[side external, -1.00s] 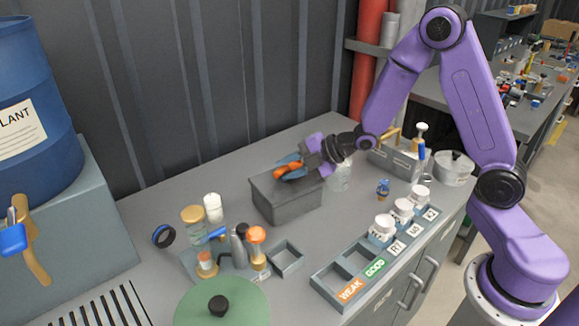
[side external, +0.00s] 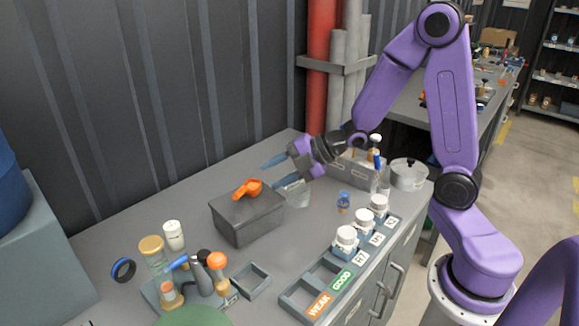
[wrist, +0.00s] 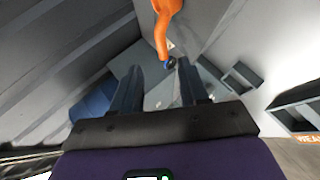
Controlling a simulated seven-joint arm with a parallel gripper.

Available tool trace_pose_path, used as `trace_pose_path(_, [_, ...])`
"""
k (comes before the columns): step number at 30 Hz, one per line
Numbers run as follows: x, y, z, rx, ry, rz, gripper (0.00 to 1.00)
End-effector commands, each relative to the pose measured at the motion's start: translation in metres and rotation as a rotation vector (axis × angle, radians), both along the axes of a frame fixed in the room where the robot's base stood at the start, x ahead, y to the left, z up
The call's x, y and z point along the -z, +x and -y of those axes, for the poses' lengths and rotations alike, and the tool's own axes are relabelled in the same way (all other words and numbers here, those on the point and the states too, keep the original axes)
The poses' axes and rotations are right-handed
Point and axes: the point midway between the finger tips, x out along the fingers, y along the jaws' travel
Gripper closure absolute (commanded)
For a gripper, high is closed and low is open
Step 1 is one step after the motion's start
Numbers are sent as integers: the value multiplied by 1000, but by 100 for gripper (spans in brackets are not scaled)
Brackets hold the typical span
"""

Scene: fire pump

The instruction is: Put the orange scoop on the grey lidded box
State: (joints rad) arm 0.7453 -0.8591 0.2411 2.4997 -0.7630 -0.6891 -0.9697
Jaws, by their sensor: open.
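The orange scoop (side external: 248,188) lies on top of the grey lidded box (side external: 246,222), toward the back of its lid. My gripper (side external: 280,172) is open and empty, to the right of the scoop and a little above the box's height, apart from both. In the wrist view my two fingers (wrist: 157,88) are spread with nothing between them. The orange scoop (wrist: 165,25) shows ahead of the fingertips at the top of that view.
A clear glass jar (side external: 297,193) stands just right of the box. A tray (side external: 330,283) with white-capped bottles runs along the front right. Bottles, an orange-capped vial (side external: 217,262) and a blue tape ring (side external: 123,270) stand at front left. The bench between box and tray is mostly clear.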

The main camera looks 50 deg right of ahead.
Motion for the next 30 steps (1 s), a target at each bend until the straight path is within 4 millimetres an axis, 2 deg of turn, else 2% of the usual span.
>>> trace_pose_path(6, [-14, -17, 14, 2, 1, 1, 56])
trace_pose_path(12, [-18, -23, 18, 0, 0, -1, 56])
trace_pose_path(17, [-18, -25, 17, 8, -3, -11, 56])
trace_pose_path(22, [-16, -35, 5, 93, -13, -112, 56])
trace_pose_path(26, [-13, -58, -9, 220, -13, -260, 56])
trace_pose_path(30, [-9, -98, -21, 368, -12, -440, 56])
